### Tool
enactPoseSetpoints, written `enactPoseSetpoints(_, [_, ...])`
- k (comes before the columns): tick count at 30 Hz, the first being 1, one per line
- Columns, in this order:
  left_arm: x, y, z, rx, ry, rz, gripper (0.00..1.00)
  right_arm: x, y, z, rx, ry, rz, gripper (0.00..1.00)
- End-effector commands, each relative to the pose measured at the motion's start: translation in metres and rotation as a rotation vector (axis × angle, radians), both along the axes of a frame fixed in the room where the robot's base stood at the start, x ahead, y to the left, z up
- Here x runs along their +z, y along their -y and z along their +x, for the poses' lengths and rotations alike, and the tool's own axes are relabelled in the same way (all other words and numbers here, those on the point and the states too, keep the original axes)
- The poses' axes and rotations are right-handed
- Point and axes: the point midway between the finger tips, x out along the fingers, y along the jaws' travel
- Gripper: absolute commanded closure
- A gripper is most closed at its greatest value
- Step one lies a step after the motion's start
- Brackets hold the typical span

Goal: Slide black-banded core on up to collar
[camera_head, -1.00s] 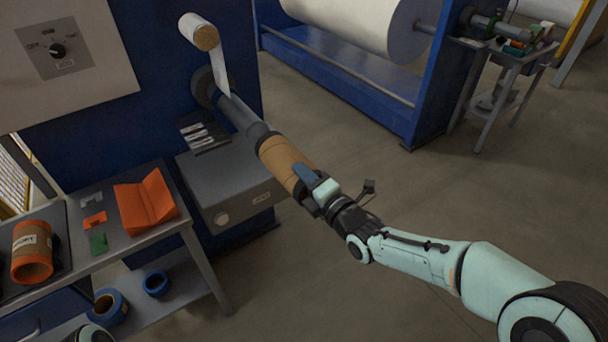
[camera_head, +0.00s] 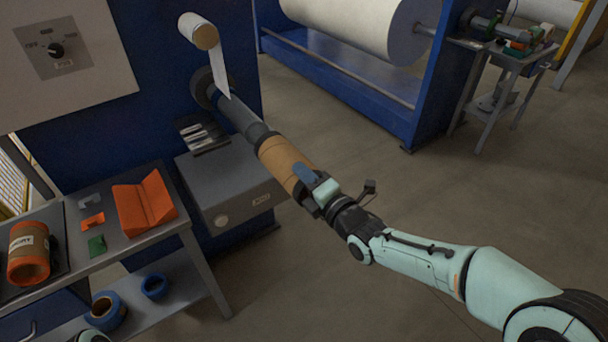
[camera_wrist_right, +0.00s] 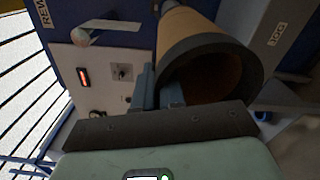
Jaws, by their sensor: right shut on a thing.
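The brown cardboard core (camera_head: 283,160) sits in line with the grey shaft (camera_head: 240,116), around its outer end. At the shaft's machine end is a dark round collar (camera_head: 204,88); bare shaft shows between it and the core. My right gripper (camera_head: 312,188) is shut on the core's near end. In the right wrist view the core (camera_wrist_right: 190,38) shows its open end with a black band (camera_wrist_right: 212,50) around the rim, beside the fingers (camera_wrist_right: 158,92). The inside of the core is dark.
A grey box (camera_head: 230,190) stands below the shaft. A white strip (camera_head: 220,70) hangs from a small roll (camera_head: 204,36) near the collar. At left a bench (camera_head: 150,240) holds an orange-ended core (camera_head: 28,252) and an orange block (camera_head: 145,204).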

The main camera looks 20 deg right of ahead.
Motion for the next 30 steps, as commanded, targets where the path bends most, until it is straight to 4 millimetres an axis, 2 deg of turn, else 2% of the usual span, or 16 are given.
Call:
enactPoseSetpoints(5, [-0.001,0.0,0.0,0.0,0.0,0.0,0.02,0.001,-0.001,0.003,0.0,0.004,0.0,1.0])
enactPoseSetpoints(21, [-0.013,0.0,-0.002,0.0,-0.004,0.0,0.02,0.0,-0.011,0.031,0.0,0.003,0.001,1.0])
enactPoseSetpoints(30, [-0.013,0.0,-0.002,0.0,-0.004,0.0,0.02,0.001,-0.012,0.033,0.0,0.003,0.001,1.0])
